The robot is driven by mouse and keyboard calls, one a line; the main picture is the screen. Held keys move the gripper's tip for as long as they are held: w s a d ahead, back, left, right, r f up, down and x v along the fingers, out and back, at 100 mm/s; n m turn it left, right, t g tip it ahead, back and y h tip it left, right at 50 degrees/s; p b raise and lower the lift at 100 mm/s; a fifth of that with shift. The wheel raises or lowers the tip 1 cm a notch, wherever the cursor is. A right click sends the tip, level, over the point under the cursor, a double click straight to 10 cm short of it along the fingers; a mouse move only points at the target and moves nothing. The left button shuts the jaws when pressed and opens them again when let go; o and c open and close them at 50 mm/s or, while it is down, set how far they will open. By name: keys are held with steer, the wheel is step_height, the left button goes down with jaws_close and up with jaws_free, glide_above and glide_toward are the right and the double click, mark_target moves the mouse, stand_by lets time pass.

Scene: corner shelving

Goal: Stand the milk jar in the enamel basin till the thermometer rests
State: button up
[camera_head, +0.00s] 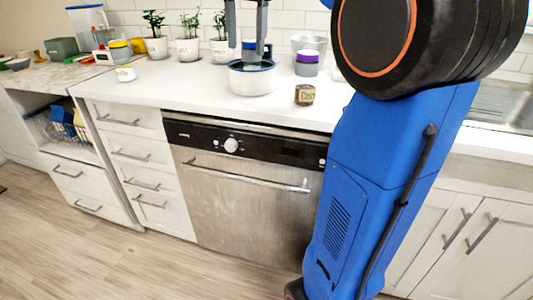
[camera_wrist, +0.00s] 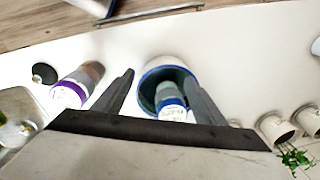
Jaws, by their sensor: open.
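The white enamel basin (camera_head: 251,82) with a blue rim stands on the counter. It also shows in the wrist view (camera_wrist: 146,72), with a dark teal inside. A jar with a blue-and-white top (camera_head: 249,45), which looks like the milk jar, stands in it; the wrist view shows it (camera_wrist: 172,104) toward the near side of the basin. My gripper (camera_head: 247,56) is open above the basin, one finger on each side of the jar. In the wrist view the fingers (camera_wrist: 159,75) look apart from it. I cannot make out a thermometer.
A purple-banded jar (camera_head: 307,63) stands right of the basin, and a small brown labelled block (camera_head: 305,95) sits near the front edge. Potted plants (camera_head: 188,48) line the wall to the left. A small white cup (camera_head: 125,74) stands left; the counter between is clear.

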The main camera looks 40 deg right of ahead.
steer(key=s+a+f+n+t, duration=0.1)
steer(key=s+a+f+n, duration=0.2)
steer(key=s+f, duration=0.5)
steer(key=s+a+f+n+t, duration=0.1)
steer(key=s+a+f+n, duration=0.3)
steer(key=f, duration=0.9)
steer(key=s+a+f+n+t, duration=0.1)
steer(key=s+a+f+n, duration=0.2)
steer(key=s+f+n, duration=0.4)
steer(key=s+f, duration=0.3)
steer(key=s, duration=0.2)
steer(key=shift+s+a+f+t, duration=0.15)
steer(key=shift+s+a+t, duration=0.15)
steer(key=shift+t, duration=0.1)
